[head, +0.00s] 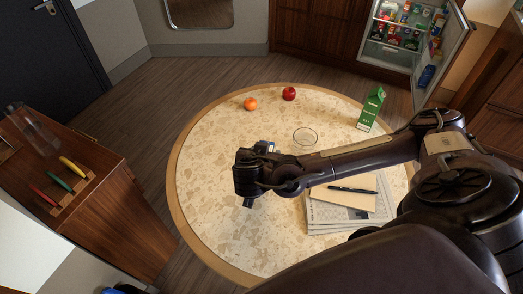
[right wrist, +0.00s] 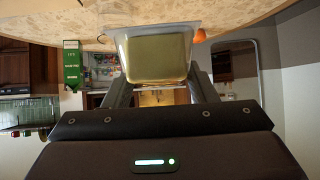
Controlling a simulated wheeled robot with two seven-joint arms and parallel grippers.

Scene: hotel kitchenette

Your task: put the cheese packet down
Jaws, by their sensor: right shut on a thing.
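My right gripper (head: 247,178) reaches in from the right over the round speckled table (head: 215,140). In the right wrist view, the right gripper (right wrist: 160,88) is shut on the cheese packet (right wrist: 155,55), a clear-edged pack with a yellowish block inside. That view is upside down, with the tabletop (right wrist: 60,18) along the top. In the head view the packet is mostly or wholly hidden by the gripper. I cannot tell the gap between packet and tabletop. My left gripper is not in view.
An orange (head: 250,104), a red apple (head: 289,94), a glass dish (head: 305,136) and a green carton (head: 371,110) stand towards the back. A newspaper (head: 335,218) with an envelope and pen (head: 352,189) lies at right. The table's left and front are clear. A fridge (head: 405,30) stands open.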

